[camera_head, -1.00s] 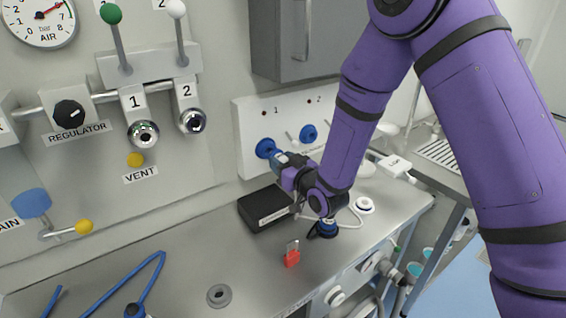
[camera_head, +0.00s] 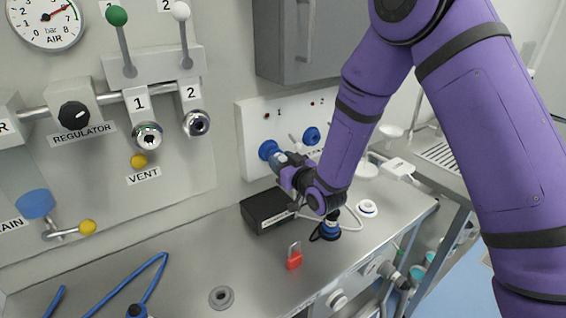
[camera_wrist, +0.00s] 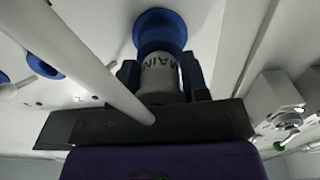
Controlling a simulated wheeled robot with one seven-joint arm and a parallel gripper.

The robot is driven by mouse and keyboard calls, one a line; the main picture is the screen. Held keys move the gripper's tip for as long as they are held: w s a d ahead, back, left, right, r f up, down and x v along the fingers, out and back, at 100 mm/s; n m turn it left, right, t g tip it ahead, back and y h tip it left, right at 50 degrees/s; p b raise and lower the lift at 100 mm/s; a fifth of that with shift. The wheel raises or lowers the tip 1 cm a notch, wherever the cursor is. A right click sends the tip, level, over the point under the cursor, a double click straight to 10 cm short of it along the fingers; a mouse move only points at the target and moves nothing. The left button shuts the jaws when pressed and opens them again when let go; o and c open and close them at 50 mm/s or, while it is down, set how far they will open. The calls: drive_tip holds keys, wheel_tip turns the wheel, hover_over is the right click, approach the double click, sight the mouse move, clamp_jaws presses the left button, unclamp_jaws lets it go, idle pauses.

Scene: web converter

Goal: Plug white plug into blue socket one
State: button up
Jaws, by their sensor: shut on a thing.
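Blue socket one (camera_head: 268,150) is the left of two round blue sockets on the white wall panel, under the mark 1. My gripper (camera_head: 285,165) is right in front of it. In the wrist view, the dark fingers (camera_wrist: 160,80) are shut on the white plug (camera_wrist: 158,72), lettered MAIN. The plug lines up with blue socket one (camera_wrist: 160,30) and its front end meets the blue ring. I cannot tell how deep it sits. A white bar or cable (camera_wrist: 85,60) crosses the wrist view in front of the gripper.
The second blue socket (camera_head: 311,136) is close by on the right. A black box (camera_head: 266,211) stands on the steel bench below my gripper. A red padlock (camera_head: 294,258) and a grey ring (camera_head: 221,297) lie nearer. A grey cabinet (camera_head: 310,45) hangs above.

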drive_tip(key=shift+x, duration=0.75)
idle(0.3)
drive_tip(key=o, duration=1.2)
drive_tip(key=v, duration=1.1)
drive_tip(key=shift+w, duration=0.15)
